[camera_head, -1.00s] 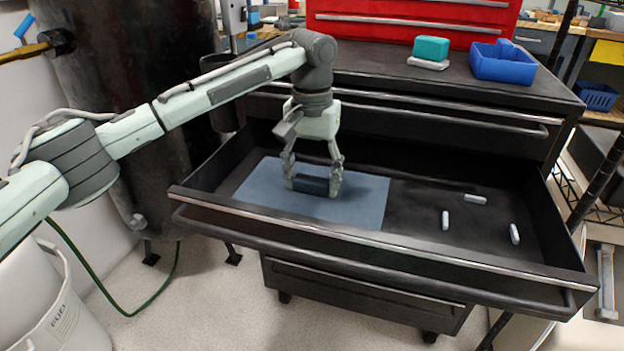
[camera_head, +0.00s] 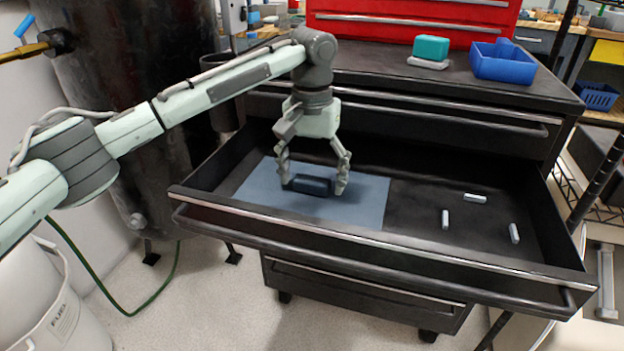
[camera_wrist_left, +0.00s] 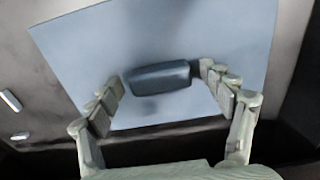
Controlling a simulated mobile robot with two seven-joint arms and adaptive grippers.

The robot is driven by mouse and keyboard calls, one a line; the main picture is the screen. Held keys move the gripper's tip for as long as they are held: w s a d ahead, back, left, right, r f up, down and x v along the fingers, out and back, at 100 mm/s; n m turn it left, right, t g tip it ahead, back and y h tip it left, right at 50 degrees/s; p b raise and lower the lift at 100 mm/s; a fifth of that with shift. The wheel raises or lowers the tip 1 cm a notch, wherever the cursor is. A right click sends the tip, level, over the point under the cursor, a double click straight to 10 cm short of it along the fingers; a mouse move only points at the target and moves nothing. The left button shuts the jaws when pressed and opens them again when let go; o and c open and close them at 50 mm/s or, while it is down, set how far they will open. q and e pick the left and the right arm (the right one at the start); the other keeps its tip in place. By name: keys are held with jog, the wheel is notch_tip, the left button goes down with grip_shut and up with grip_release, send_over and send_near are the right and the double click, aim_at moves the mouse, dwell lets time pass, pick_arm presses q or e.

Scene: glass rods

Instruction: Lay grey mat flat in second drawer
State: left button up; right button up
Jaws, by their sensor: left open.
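The grey-blue mat (camera_head: 362,205) lies flat on the floor of the open black drawer (camera_head: 415,180), in its left part. It also shows in the left wrist view (camera_wrist_left: 80,55). A small dark blue block (camera_head: 312,186) rests on the mat; the left wrist view shows it too (camera_wrist_left: 158,76). My left gripper (camera_head: 313,187) is open, pointing down, with its fingers on either side of the block. In the left wrist view a gap shows between the fingertips (camera_wrist_left: 165,80) and the block. My right gripper is in neither view.
Several small pale rods or blocks, one of them here (camera_head: 475,198), lie in the drawer's right part. A blue bin (camera_head: 503,62) and a teal block (camera_head: 431,48) on a pale slab stand on the cabinet top. The drawer's front rail (camera_head: 400,248) is a raised edge.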

aim_at(312, 179)
pick_arm(q)
notch_tip(312, 179, up, 12)
jog(key=p, duration=0.1)
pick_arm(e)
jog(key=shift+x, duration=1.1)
